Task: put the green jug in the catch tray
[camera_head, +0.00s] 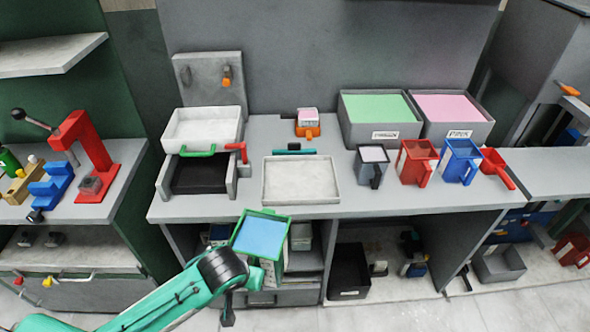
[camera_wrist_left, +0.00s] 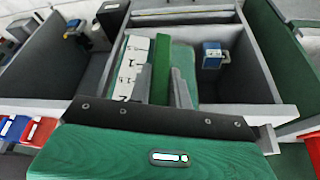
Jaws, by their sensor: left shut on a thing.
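The green jug (camera_head: 235,237), square with a green rim and blue contents, is held in front of the bench's front edge, lower than the bench top. My left gripper (camera_head: 254,272) is shut on it. In the left wrist view my left gripper's grey fingers (camera_wrist_left: 162,88) close on the jug's green handle (camera_wrist_left: 160,65); the jug's body (camera_wrist_left: 184,62) and white marked scale are behind them. A shallow pale tray (camera_head: 300,199) lies empty on the bench, above and right of the jug in the picture. My right gripper is not in view.
A white basin (camera_head: 202,113) with a green handle sits over a black tray (camera_head: 200,178). A grey jug (camera_head: 372,163), red jug (camera_head: 416,160) and blue jug (camera_head: 459,160) stand to the right. Green (camera_head: 380,107) and pink (camera_head: 445,106) filled bins stand behind. Shelves are below.

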